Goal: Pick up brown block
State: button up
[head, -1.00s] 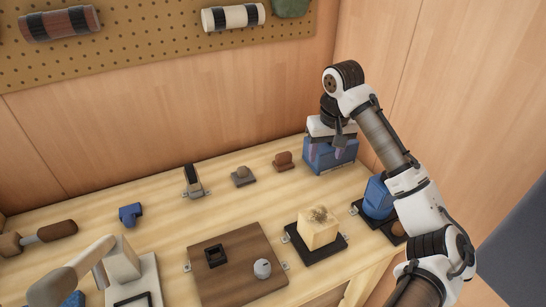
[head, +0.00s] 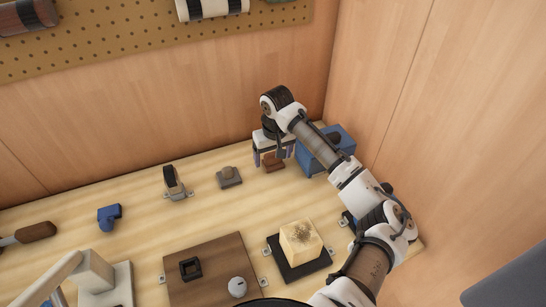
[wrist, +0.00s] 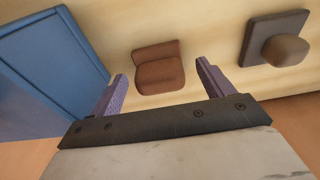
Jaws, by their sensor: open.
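The brown block (head: 273,163) sits on the table near the back wall, left of the blue box. In the wrist view the brown block (wrist: 159,68) shows a stepped shape and lies just beyond the gap between the fingertips. My gripper (head: 271,158) points down at it in the head view, and partly covers it there. In the wrist view my gripper (wrist: 160,75) is open and empty, with one purple finger to each side of the block's near end. I cannot tell the height of the fingertips above the table.
A blue box (head: 325,150) stands close on the right; it is also near one finger in the wrist view (wrist: 45,70). A grey knob on a plate (head: 229,177) is to the left. A yellowish cube on a black base (head: 300,241) and a brown board (head: 213,272) lie nearer the front.

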aim_at(273, 153)
jog(key=shift+f, duration=0.4)
jog(key=shift+c, duration=0.4)
jog(key=c, duration=1)
jog(key=shift+r, duration=0.15)
notch_tip(273, 153, up, 20)
jog(key=shift+f+b, duration=0.1)
jog(key=shift+b, duration=1.15)
jog(key=o, duration=0.3)
jog(key=shift+c, duration=0.9)
